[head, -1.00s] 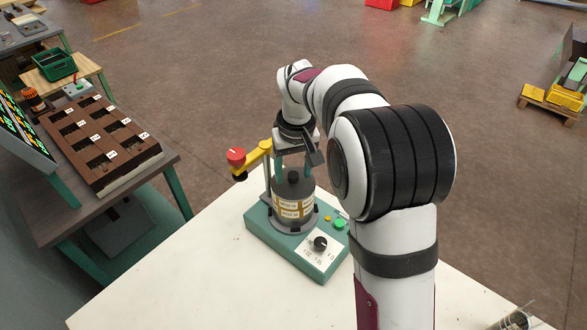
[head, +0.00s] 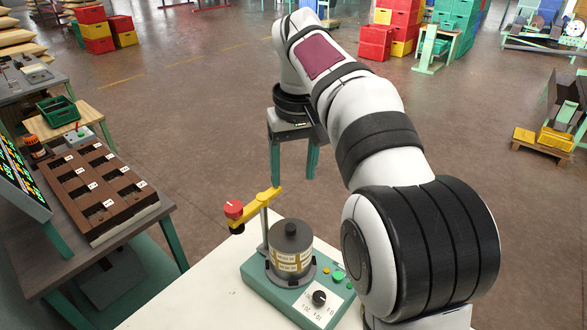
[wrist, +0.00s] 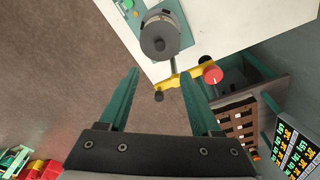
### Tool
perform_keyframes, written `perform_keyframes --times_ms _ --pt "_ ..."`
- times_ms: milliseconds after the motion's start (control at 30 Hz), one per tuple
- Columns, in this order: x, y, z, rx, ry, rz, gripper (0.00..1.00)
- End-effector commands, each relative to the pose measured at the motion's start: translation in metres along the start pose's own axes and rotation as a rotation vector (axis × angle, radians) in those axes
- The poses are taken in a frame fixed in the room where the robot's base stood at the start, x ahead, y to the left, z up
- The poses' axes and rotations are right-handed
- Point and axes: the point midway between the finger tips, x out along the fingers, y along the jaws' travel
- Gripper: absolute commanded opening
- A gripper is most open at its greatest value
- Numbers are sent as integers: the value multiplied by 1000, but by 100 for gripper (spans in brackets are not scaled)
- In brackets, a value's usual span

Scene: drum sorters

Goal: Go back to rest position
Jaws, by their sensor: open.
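My gripper (head: 292,180) is open and empty, with its two green fingers apart and pointing down. It is raised above and beyond the machine on the white table. A grey drum with labels (head: 291,252) stands upright on the green machine base (head: 310,295). The drum (wrist: 160,36) also shows at the top of the wrist view, apart from the fingers.
A yellow arm with a red knob (head: 234,209) rises beside the drum. The white table (head: 190,295) has bare room at left. A brown compartment tray (head: 98,190) lies on a side table, beside a display panel (head: 15,170). Stacked crates (head: 390,30) stand far behind on the floor.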

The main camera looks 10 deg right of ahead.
Motion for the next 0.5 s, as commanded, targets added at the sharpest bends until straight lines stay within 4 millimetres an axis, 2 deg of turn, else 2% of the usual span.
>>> perform_keyframes --times_ms 300,367,467,500 --pt "0 0 1 2 -1 -1 65" --pt "-1 0 9 19 -4 -5 65" --pt "-3 -2 56 115 -28 -25 65" --pt "0 -5 86 175 -42 -38 65"
